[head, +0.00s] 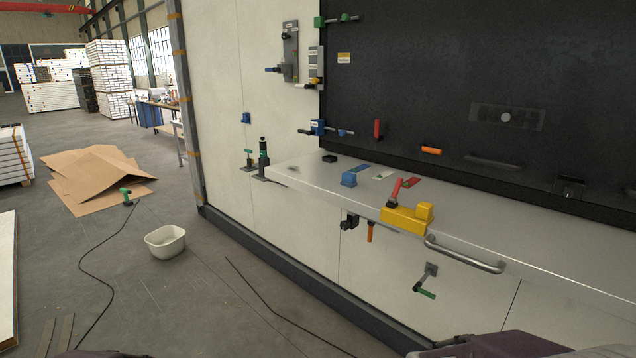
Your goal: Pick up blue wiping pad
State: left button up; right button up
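A small blue block (349,179) sits on the light grey shelf (460,225) near its front edge, left of the yellow clamp-like fixture. A flat blue piece (359,168) lies just behind it. I cannot tell for sure which of the two is the wiping pad. Nothing is touching the blue block from above. Neither of my grippers is in view; only dark parts of my own body show along the bottom edge.
The yellow fixture (406,219) with a red lever stands right of the block. A metal handle (464,254) sticks out from the shelf front. A dark panel (470,80) rises behind the shelf. A white tub (165,241) and cables lie on the floor at left.

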aim_at(348, 180)
jog(key=i, duration=0.9)
jog(key=i+u, duration=0.1)
jog(key=i, duration=0.85)
